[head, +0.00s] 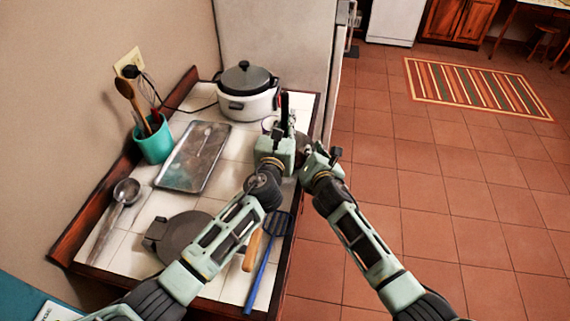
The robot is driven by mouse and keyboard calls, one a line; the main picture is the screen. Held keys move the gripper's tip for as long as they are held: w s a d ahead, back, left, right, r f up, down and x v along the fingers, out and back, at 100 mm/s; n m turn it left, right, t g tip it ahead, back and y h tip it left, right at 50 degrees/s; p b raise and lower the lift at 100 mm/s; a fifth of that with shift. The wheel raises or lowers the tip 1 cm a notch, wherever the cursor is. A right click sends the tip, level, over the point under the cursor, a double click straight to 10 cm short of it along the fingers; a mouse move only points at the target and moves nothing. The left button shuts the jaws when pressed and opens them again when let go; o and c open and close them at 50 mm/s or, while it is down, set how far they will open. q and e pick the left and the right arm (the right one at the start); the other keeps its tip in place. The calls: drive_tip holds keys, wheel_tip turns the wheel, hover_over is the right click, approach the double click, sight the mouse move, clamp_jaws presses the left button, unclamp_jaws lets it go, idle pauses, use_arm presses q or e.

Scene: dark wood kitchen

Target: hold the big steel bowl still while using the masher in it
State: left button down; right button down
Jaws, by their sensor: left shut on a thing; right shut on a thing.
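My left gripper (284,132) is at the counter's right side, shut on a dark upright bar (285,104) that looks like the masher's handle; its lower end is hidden. My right gripper (308,148) is just right of it, lower, at the counter edge. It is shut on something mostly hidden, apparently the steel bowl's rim. Only small parts of what may be the bowl show: a pale curved edge (268,122) left of the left gripper and a dark brownish part (302,141) between the grippers. The bowl's contents and the masher's head cannot be seen.
A white cooker with a dark lid (246,92) stands behind. A metal tray (195,157), a teal utensil holder (154,143), a ladle (125,192), a grey round appliance (188,238) and a blue-handled slotted turner (261,272) are on the tiled counter. Open floor lies right.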

sight(284, 119)
use_arm(q)
drive_tip(key=shift+a+f, duration=0.1)
drive_tip(key=shift+f, duration=0.05)
drive_tip(key=shift+r, duration=1.65)
drive_tip(key=shift+f, duration=0.3)
drive_tip(key=shift+f, duration=1.35)
drive_tip(key=shift+r, duration=0.1)
drive_tip(key=shift+r, duration=1.55)
drive_tip(key=shift+f, duration=0.3)
drive_tip(key=shift+f, duration=1.3)
